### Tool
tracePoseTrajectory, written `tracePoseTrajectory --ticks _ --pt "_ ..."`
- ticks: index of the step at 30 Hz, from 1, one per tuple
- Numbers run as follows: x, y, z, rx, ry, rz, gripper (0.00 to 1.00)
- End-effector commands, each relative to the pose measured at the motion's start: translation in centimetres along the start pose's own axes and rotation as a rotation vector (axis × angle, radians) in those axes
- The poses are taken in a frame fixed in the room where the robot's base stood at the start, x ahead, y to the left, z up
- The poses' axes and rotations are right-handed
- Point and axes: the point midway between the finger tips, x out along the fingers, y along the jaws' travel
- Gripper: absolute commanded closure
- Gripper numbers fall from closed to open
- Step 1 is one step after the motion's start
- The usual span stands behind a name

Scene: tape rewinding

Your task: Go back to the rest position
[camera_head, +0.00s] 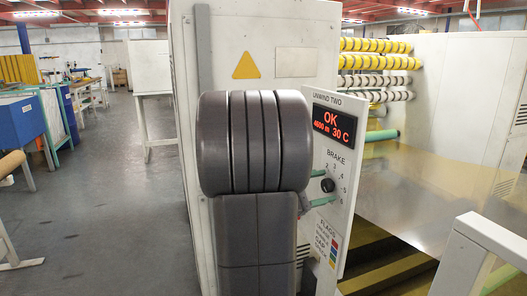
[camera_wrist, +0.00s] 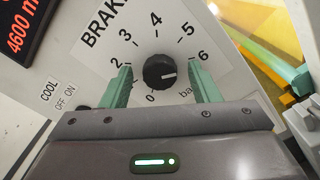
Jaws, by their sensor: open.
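The black brake knob (camera_wrist: 158,72) is on the white panel, with a scale from 0 to 6 around it. Its pale mark points to the right, towards the 6 side. My gripper (camera_wrist: 161,69) is open, with one green finger at the knob's left and one at its right. Gaps show between the fingers and the knob, and nothing is held. The knob also shows in the head view (camera_head: 327,185), with a green finger just below it. My grey arm hides most of the gripper there.
The panel's red display (camera_head: 333,127) reads OK, 4600 m and 30 C. A cool off/on switch (camera_wrist: 84,107) is left of the gripper. Yellow rolls (camera_head: 375,46) and a clear web (camera_head: 440,190) are at the right, behind a white frame (camera_head: 480,240). Open floor (camera_head: 110,220) is at the left.

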Motion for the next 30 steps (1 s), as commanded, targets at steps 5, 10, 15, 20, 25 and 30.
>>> tracePoseTrajectory --ticks 5,10,15,20,25,30 --pt "0.02 0.33 0.35 -0.12 0.001 -0.001 0.44" --pt "0.01 0.34 0.35 -0.236 0.001 0.0 0.44" --pt "0.01 0.32 0.37 -0.355 0.0 -0.001 0.44" --pt "0.02 0.33 0.37 -0.469 0.0 -0.001 0.44" --pt "0.01 0.33 0.36 -0.597 0.001 0.0 0.44" --pt "0.01 0.32 0.33 -0.723 0.0 0.0 0.44"
